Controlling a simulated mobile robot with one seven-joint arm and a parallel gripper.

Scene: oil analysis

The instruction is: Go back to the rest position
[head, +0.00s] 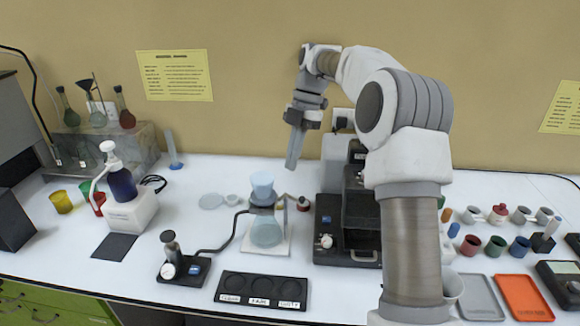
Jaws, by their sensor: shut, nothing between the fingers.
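My gripper (295,148) points downward in the air in front of the beige wall, above the back of the white bench. It is shut and holds nothing. My arm rises at the right of centre and bends over towards the gripper. Below the gripper, a light blue cup (263,186) sits at the top of a glass flask (266,231) on a white stand base. The gripper is apart from these.
A black tray (258,290) with round wells lies at the bench front. A black instrument (345,225) stands partly behind my arm. A purple bottle with a pump (122,184) is at left. An orange tray (523,298) and several small cups are at right.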

